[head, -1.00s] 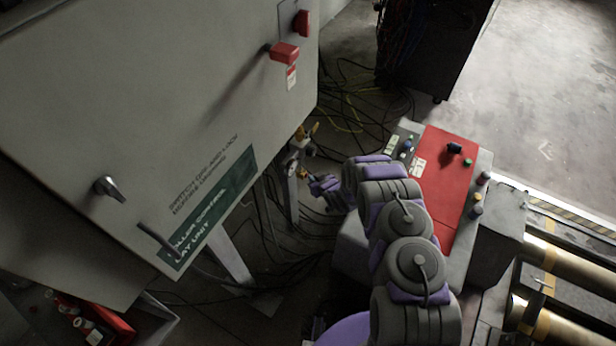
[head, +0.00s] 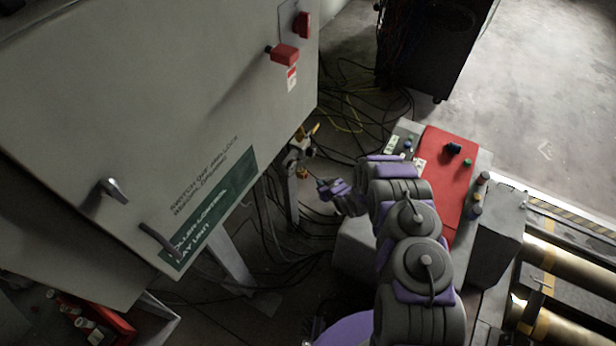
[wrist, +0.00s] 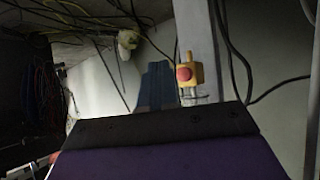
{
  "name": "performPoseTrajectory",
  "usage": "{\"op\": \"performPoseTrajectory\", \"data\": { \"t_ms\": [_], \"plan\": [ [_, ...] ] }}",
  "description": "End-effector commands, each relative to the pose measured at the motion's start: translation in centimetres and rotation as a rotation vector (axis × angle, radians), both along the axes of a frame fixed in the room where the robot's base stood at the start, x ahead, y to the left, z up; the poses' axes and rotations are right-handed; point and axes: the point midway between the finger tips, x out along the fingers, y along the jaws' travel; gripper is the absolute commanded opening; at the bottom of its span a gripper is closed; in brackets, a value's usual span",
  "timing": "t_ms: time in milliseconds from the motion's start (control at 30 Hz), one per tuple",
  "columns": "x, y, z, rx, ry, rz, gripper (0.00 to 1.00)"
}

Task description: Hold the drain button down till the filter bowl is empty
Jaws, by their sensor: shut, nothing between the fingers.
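A small fitting with yellow-orange parts (head: 301,152) is mounted on the leg under the grey cabinet's right edge in the head view. The filter bowl and drain button cannot be told apart on it. My gripper (head: 322,187) is just below and right of the fitting, apart from it. In the wrist view my gripper (wrist: 158,70) shows as shut blue-grey fingers with nothing held. A yellow block with a round red button (wrist: 185,74) is right of the fingertips by a pale post. A whitish rounded part (wrist: 128,40) is up and left; I cannot tell whether it is the bowl.
The grey cabinet (head: 130,120) fills the left, with handles on its face. A red-topped control box (head: 445,180) stands right of my arm. Loose cables (head: 345,100) lie behind the fitting.

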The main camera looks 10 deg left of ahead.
Motion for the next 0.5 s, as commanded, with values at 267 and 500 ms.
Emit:
{"op": "performPoseTrajectory", "data": {
  "t_ms": [267, 500],
  "plan": [
    [-1.0, -2.4, -0.1, 0.000, 0.004, -0.002, 0.00],
    [-1.1, -2.8, -0.1, -0.001, 0.003, 0.000, 0.00]
  ]
}}
